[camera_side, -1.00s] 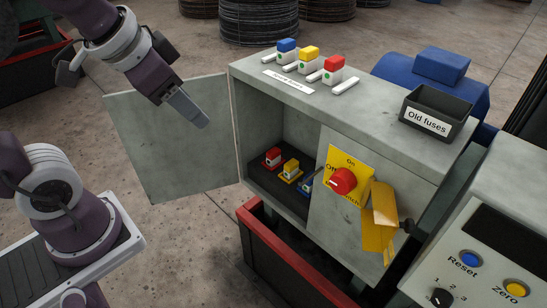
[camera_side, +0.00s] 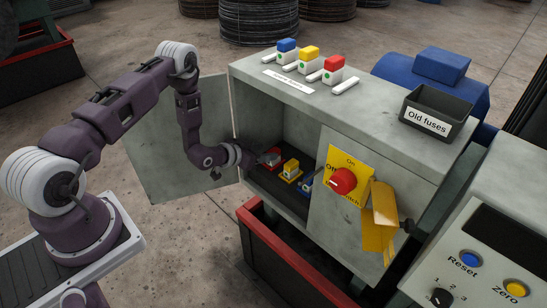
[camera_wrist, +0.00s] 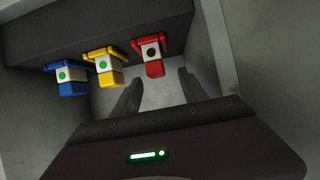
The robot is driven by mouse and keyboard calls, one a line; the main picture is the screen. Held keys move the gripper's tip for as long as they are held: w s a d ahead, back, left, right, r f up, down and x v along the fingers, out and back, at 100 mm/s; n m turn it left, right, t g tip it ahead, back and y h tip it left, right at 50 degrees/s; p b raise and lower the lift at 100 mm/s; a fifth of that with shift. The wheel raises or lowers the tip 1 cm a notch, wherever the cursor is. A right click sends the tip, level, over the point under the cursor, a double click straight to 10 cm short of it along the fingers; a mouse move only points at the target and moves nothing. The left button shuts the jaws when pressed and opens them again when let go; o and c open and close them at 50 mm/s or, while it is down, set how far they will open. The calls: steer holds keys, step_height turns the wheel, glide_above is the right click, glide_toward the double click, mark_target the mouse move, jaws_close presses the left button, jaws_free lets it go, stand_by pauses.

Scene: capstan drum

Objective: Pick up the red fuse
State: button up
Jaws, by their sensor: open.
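The red fuse (camera_wrist: 151,55) sits in the cabinet in a red holder, with a white body and a black dot on it. It is the rightmost of the row in the wrist view. In the side view my gripper partly hides it. My gripper (camera_wrist: 160,82) is open and empty, its two dark fingers pointing toward the red fuse, apparently a little short of it. In the side view my gripper (camera_side: 258,159) reaches into the open cabinet from the left. Another red fuse (camera_side: 333,65), with a green dot, stands on top of the cabinet.
A yellow fuse (camera_wrist: 107,63) and a blue fuse (camera_wrist: 69,75), both with green dots, sit beside the red one. The cabinet wall (camera_wrist: 215,50) is close on the right in the wrist view. The open door (camera_side: 160,130), the red switch (camera_side: 342,181) and the Old fuses bin (camera_side: 428,122) are nearby.

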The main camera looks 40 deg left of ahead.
mark_target(274, 150)
steer(key=x, duration=0.5)
steer(key=shift+d+f, duration=0.1)
steer(key=shift+d, duration=0.15)
steer(key=shift+s, duration=0.1)
jaws_close()
